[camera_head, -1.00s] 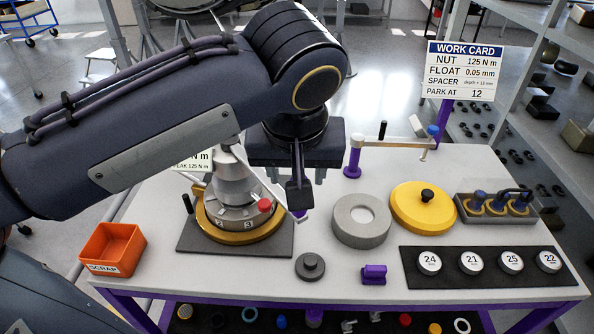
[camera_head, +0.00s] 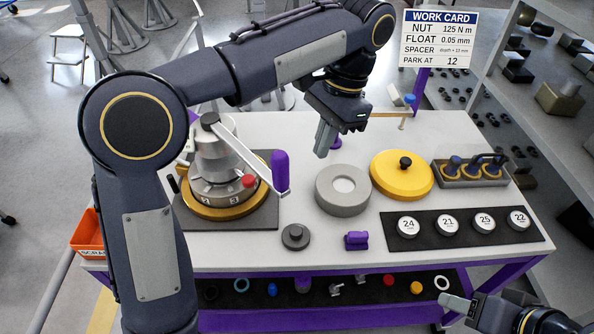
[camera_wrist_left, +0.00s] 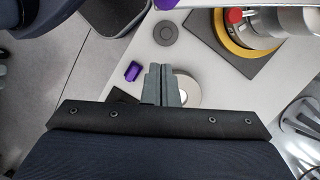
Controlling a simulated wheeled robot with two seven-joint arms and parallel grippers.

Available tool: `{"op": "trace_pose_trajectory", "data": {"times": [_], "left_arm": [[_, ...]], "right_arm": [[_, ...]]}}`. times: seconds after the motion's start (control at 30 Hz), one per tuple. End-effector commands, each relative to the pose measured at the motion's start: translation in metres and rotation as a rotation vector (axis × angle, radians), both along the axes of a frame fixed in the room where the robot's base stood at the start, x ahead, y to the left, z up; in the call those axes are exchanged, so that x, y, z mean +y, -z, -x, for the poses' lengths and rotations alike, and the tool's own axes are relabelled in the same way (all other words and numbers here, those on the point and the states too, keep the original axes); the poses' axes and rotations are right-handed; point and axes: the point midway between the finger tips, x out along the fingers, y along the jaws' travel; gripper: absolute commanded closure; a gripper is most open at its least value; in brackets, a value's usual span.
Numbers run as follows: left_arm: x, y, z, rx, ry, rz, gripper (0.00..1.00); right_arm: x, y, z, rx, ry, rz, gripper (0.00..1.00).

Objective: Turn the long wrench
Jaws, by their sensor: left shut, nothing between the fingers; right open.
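The long wrench (camera_head: 245,157) is a pale bar with an upright purple handle (camera_head: 280,170). It runs from the top of the grey numbered fixture (camera_head: 215,168) toward the front right, and the handle end overhangs the dark base plate's right side. My left gripper (camera_head: 322,152) is shut and empty, raised to the right of the handle and apart from it. Its closed fingers also show in the left wrist view (camera_wrist_left: 161,78). My right gripper (camera_head: 446,308) is open and empty, low at the right in front of the table.
A grey ring (camera_head: 342,205), a yellow disc (camera_head: 388,185) and a small dark knobbed disc (camera_head: 296,237) lie right of the fixture. A purple block (camera_head: 357,241) and a black mat (camera_head: 395,240) with numbered discs are near the front edge. An orange bin (camera_head: 88,238) is partly hidden by my left arm.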

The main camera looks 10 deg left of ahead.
Motion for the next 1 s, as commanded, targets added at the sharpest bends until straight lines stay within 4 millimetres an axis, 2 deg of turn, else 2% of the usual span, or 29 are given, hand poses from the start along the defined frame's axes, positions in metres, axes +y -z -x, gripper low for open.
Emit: {"op": "trace_pose_trajectory", "data": {"times": [0.03,0.3,0.37,0.6,1.0], "left_arm": [[0.003,0.012,0.003,0.004,-0.001,-0.003,1.00],[0.013,0.066,0.013,0.002,-0.002,-0.002,1.00],[0.021,0.055,0.021,-0.004,-0.004,0.001,1.00],[0.036,0.049,0.037,-0.003,-0.003,-0.001,1.00],[0.038,0.048,0.039,-0.003,-0.003,-0.001,1.00]], "right_arm": [[0.000,0.002,0.000,0.000,0.000,0.000,0.48],[0.000,0.003,0.000,0.000,0.000,0.000,0.48],[0.000,-0.002,0.000,0.000,0.000,0.000,0.48],[0.000,-0.006,0.000,0.000,0.000,0.000,0.48],[0.000,-0.007,0.000,0.000,0.000,0.000,0.48]]}}
